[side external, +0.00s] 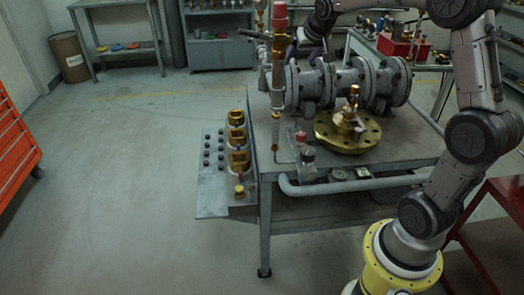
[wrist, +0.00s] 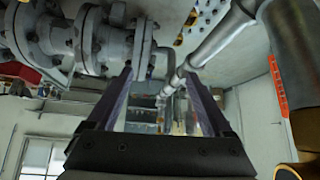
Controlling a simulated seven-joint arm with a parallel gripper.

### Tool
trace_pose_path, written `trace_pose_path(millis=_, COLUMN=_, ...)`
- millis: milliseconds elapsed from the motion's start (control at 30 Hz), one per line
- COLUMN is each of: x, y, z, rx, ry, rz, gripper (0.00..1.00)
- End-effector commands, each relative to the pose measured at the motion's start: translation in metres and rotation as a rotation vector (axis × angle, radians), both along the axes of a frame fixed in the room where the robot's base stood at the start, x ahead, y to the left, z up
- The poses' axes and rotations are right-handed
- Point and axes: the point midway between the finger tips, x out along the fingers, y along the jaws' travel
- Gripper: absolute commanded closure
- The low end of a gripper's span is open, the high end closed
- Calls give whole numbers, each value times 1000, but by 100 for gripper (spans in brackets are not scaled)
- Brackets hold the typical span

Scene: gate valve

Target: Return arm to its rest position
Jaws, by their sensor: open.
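My gripper (wrist: 158,75) is open in the wrist view, its two fingers apart with nothing held between them. In the side external view my gripper is small and dark near the top centre, close to the grey flanged pipe body (side external: 347,84) and the upright pipe. A round brass flange (side external: 358,138) with a brass stem lies on the workbench (side external: 400,158), in front of the flanged body. The flanged body also shows at the upper left of the wrist view (wrist: 93,40). Whether my gripper touches anything is hard to tell.
An upright pipe with a red top (side external: 280,50) stands at the bench's left. Several brass blocks (side external: 237,138) stand on a side shelf (side external: 210,203). A red box (side external: 395,45) sits behind. A red-orange cabinet (side external: 17,125) is far left. The floor at left is clear.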

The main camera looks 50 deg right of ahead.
Motion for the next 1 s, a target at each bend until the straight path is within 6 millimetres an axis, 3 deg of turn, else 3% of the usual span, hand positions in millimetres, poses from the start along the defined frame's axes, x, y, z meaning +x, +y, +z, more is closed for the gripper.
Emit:
trace_pose_path(millis=33, x=-4, y=7, z=30, rx=-52, ry=-59, rz=41, gripper=15)
trace_pose_path(millis=200, x=-19, y=29, z=108, rx=-219, ry=-216, rz=157, gripper=15)
trace_pose_path(millis=400, x=-48, y=55, z=182, rx=-403, ry=-370, rz=252, gripper=15)
trace_pose_path(millis=500, x=-67, y=72, z=210, rx=-479, ry=-427, rz=292, gripper=15)
trace_pose_path(millis=567, x=-80, y=91, z=202, rx=-463, ry=-414, rz=328, gripper=15)
trace_pose_path(millis=767, x=-126, y=152, z=128, rx=-273, ry=-250, rz=424, gripper=15)
trace_pose_path(millis=1000, x=-218, y=217, z=29, rx=-60, ry=4, rz=548, gripper=15)
